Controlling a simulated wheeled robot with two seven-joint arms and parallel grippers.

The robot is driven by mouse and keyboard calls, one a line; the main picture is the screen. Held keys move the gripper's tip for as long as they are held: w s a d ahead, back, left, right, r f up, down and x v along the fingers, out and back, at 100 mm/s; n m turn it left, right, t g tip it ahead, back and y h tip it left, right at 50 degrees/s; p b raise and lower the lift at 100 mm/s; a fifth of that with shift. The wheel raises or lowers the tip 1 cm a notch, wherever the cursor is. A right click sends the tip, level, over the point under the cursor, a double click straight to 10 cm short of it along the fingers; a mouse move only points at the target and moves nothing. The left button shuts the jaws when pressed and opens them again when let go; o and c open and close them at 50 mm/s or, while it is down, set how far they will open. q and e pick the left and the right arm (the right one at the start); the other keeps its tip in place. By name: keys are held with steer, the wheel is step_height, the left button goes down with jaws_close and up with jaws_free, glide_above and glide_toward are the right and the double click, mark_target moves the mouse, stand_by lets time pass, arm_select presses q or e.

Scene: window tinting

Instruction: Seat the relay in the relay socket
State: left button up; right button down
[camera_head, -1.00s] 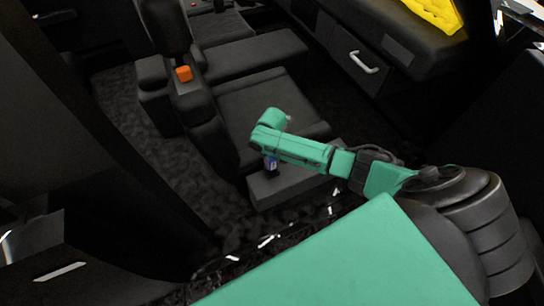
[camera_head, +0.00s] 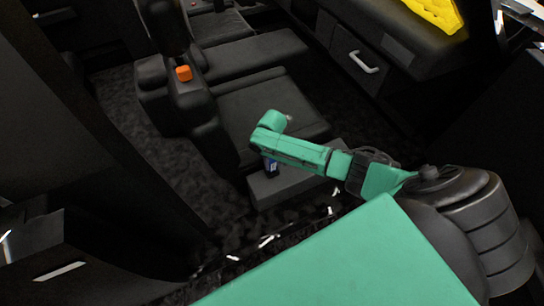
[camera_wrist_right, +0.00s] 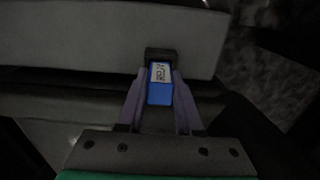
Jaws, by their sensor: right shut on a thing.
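The relay (camera_wrist_right: 160,92) is a small blue block with a white printed label, and it sits between the fingers of my right gripper (camera_wrist_right: 160,88) in the right wrist view. The fingers are shut on its sides. Its far end meets a small black block (camera_wrist_right: 161,53), which looks like the relay socket, on the edge of a grey panel. I cannot tell how deep the relay sits in it. In the head view my right gripper (camera_head: 270,162) is over the grey box (camera_head: 300,182), and the relay and socket are mostly hidden. My left gripper is not in view.
A black seat (camera_head: 262,105) stands just behind the grey box. A lever console with an orange part (camera_head: 184,73) is at the upper left. A drawer with a pale handle (camera_head: 364,62) and a yellow item (camera_head: 437,12) are at the upper right.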

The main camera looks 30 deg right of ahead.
mark_target(272, 160)
steer(key=shift+f+b, duration=0.5)
steer(key=shift+f, duration=0.4)
steer(key=c, duration=0.5)
jaws_free()
step_height(272, 160, up, 15)
steer(key=p, duration=0.3)
steer(key=shift+f, duration=0.2)
